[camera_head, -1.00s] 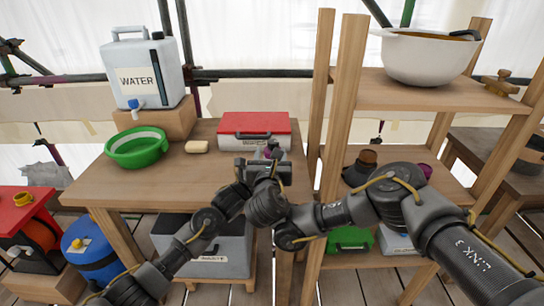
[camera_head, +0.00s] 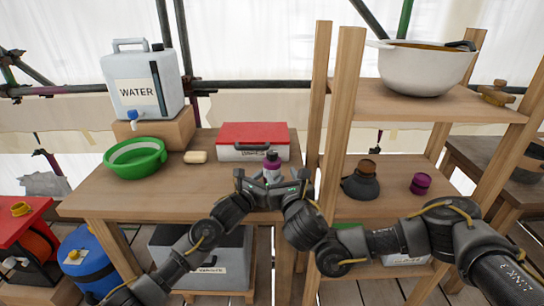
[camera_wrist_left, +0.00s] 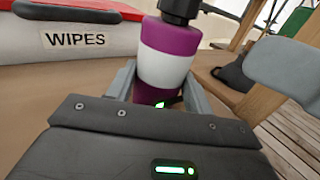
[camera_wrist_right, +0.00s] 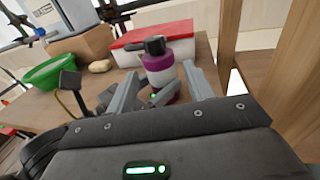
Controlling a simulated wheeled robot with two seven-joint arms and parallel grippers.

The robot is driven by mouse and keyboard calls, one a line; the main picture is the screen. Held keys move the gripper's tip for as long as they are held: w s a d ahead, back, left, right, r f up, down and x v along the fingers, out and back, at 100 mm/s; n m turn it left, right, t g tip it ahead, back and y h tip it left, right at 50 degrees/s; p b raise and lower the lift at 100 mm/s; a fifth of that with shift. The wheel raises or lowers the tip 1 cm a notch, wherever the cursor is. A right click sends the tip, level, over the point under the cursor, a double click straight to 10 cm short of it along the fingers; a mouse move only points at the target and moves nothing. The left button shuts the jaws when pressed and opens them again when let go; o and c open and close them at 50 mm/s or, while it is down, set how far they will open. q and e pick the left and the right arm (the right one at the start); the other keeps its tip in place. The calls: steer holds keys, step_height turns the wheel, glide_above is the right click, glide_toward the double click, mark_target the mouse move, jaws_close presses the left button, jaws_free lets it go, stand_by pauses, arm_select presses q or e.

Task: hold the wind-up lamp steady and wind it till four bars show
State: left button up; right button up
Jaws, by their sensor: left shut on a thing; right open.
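The wind-up lamp (camera_head: 272,163) stands upright near the table's front right, purple with a white band and a black top. My left gripper (camera_head: 262,182) is shut on its lower body; in the left wrist view the fingers flank the lamp (camera_wrist_left: 168,52). A small green light shows low on the lamp in both wrist views, but I cannot count bars. In the right wrist view the lamp (camera_wrist_right: 160,72) has a black piece (camera_wrist_right: 154,45) on top. My right gripper (camera_wrist_right: 163,90) is open, its fingers apart on the near side of the lamp, not closed on it.
A red-lidded wipes box (camera_head: 253,150) is right behind the lamp. A soap bar (camera_head: 195,157), green bowl (camera_head: 135,168) and water container (camera_head: 143,82) are to the left. A wooden shelf post (camera_head: 340,120) stands close on the right. The table's left front is clear.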

mark_target(273, 157)
steer(key=w+a+y, duration=0.1)
steer(key=w, duration=0.2)
steer(key=w+a+n, duration=0.1)
steer(key=w, duration=0.2)
steer(key=w+r+y, duration=0.1)
steer(key=w, duration=0.2)
steer(key=shift+w+a+r+y, duration=0.1)
steer(key=shift+w+a+y, duration=0.2)
steer(key=shift+a, duration=0.1)
steer(key=shift+c, duration=0.2)
steer(key=c, duration=0.9)
steer(key=shift+s, duration=0.1)
